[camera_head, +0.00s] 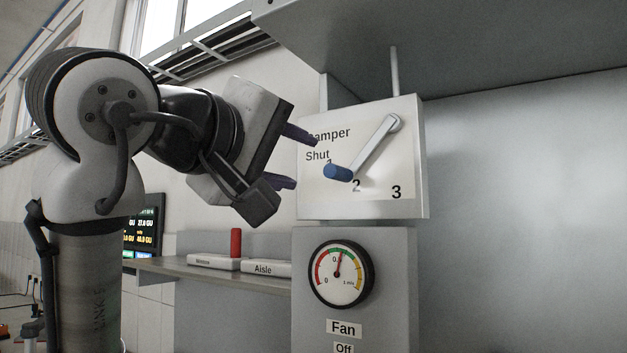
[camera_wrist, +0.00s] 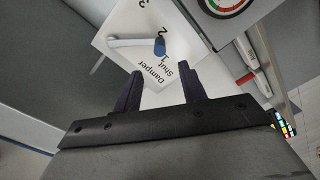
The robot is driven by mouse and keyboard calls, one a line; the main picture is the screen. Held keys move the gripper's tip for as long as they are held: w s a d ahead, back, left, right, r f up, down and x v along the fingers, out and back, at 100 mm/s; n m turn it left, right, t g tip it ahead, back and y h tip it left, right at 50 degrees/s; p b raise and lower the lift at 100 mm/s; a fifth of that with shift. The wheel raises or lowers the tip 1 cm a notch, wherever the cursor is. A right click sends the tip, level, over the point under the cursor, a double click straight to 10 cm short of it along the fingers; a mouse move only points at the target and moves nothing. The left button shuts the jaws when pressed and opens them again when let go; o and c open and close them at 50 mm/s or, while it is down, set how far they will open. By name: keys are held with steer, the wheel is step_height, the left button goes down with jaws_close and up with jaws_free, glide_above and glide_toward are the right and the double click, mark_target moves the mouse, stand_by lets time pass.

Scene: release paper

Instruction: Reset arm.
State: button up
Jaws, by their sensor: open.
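My gripper (camera_head: 291,160) is open and empty, its two dark fingers apart, in front of the left side of the damper panel. In the wrist view my gripper (camera_wrist: 157,87) shows both fingers spread over the white panel with nothing between them. The damper panel (camera_head: 377,191) carries a grey lever with a blue knob (camera_head: 338,172). The lever points down and left, its knob between marks 1 and 2. The knob also shows in the wrist view (camera_wrist: 160,47), beyond the fingertips and apart from them. My fingers partly cover the panel's left edge.
Below the panel is a round gauge (camera_head: 340,273) above labels Fan and Off. A shelf (camera_head: 160,266) at left holds an Aisle block (camera_head: 266,269) and another with a red upright handle (camera_head: 236,243). A grey hood (camera_head: 470,45) overhangs the panel. A dark display (camera_head: 144,232) stands behind my arm.

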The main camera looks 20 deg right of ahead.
steer(key=shift+v, duration=1.05)
